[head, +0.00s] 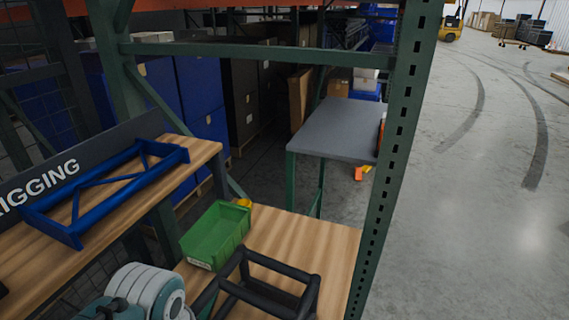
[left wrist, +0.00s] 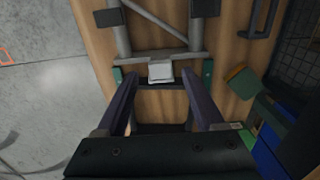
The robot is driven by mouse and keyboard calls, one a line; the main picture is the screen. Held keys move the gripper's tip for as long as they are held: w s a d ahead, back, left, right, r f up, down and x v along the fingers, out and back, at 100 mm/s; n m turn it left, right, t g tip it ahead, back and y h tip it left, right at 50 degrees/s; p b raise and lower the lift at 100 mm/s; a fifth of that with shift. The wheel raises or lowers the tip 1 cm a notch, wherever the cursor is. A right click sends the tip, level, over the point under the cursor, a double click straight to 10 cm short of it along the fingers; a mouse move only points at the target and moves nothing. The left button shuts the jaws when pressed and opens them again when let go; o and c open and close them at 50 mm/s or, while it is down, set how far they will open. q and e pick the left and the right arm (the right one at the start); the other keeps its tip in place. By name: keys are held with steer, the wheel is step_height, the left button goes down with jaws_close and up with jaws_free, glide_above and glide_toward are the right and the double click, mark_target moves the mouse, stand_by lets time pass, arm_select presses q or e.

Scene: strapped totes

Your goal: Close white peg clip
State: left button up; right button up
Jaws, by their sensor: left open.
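The white peg clip (left wrist: 160,71) shows in the left wrist view as a small pale block on a grey crossbar of a frame (left wrist: 190,56) over a wooden surface. My left gripper (left wrist: 161,79) is open, its two dark fingers reaching up towards the crossbar. The clip lies between the fingertips in the picture, with a gap on each side. I cannot tell whether the fingers reach its depth. The clip cannot be made out in the head view. My right gripper is not in view.
In the head view, a green bin (head: 215,236) and a black bar frame (head: 268,285) are on the wooden bench (head: 318,238). A blue frame (head: 105,190) lies on the wooden board at left. A green rack post (head: 397,130) stands at right, with open floor beyond.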

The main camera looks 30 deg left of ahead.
arm_select(q)
steer(key=shift+f+b, duration=0.4)
steer(key=shift+f, duration=1)
jaws_close()
